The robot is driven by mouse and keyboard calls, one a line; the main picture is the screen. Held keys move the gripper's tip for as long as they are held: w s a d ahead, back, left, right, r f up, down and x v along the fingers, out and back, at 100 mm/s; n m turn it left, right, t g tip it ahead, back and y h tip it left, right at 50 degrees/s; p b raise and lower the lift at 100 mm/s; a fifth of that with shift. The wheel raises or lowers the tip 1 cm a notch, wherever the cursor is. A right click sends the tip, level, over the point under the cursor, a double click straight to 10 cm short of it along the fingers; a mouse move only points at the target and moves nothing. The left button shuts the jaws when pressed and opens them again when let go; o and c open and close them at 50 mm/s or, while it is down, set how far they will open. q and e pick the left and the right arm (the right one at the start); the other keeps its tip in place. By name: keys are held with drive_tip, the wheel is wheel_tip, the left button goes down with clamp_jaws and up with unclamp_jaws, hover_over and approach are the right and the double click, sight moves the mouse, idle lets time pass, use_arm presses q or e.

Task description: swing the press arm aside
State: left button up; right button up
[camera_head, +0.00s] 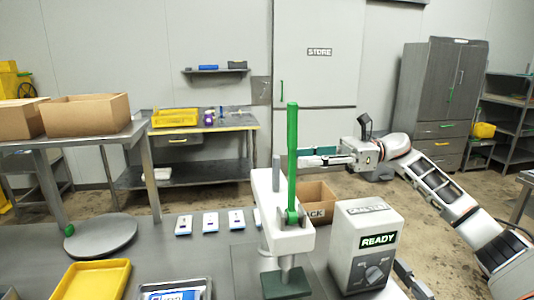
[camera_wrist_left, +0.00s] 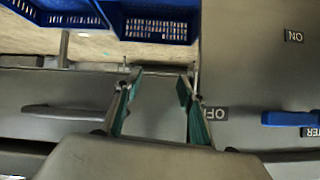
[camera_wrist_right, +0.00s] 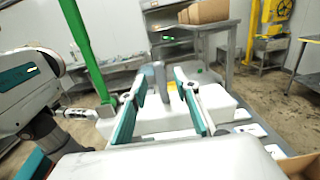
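The press has a white press arm (camera_head: 283,215) with a tall upright green lever (camera_head: 292,150) and a green pad (camera_head: 285,283) under its near end. The white arm also shows ahead of my right gripper in the right wrist view (camera_wrist_right: 210,108), with the lever at left (camera_wrist_right: 82,45). My right gripper (camera_wrist_right: 160,82) is open and empty. In the head view it (camera_head: 312,156) is just right of the lever, above the press arm; contact cannot be told. A grey post (camera_wrist_right: 160,80) appears between its fingers, beyond them. My left gripper (camera_wrist_left: 161,78) is open and empty, outside the head view.
A white box reading READY (camera_head: 378,241) stands right of the press, and a cardboard box (camera_head: 316,196) behind it. Several small cards (camera_head: 210,221) and a yellow tray (camera_head: 92,282) lie left. Blue crates (camera_wrist_left: 155,22) and a panel with ON and OFF labels (camera_wrist_left: 214,113) face my left gripper.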

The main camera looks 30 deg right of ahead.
drive_tip(key=p, duration=0.2)
hover_over(276, 191)
drive_tip(key=d, duration=0.1)
drive_tip(key=shift+w+r, duration=0.1)
drive_tip(key=shift+w, duration=0.25)
drive_tip(key=shift+w+a+p, duration=0.1)
drive_tip(key=shift+a+p, duration=0.2)
use_arm(q)
drive_tip(key=shift+s+a+f+g+y, duration=0.2)
drive_tip(key=shift+s+a+f, duration=0.1)
drive_tip(key=shift+s+a, duration=0.3)
drive_tip(key=shift+s+a+f+g+y, duration=0.1)
drive_tip(key=shift+s+a+f+g, duration=0.15)
drive_tip(key=shift+s+a, duration=0.25)
drive_tip(key=shift+d, duration=0.15)
use_arm(e)
drive_tip(key=shift+c, duration=0.5)
clamp_jaws()
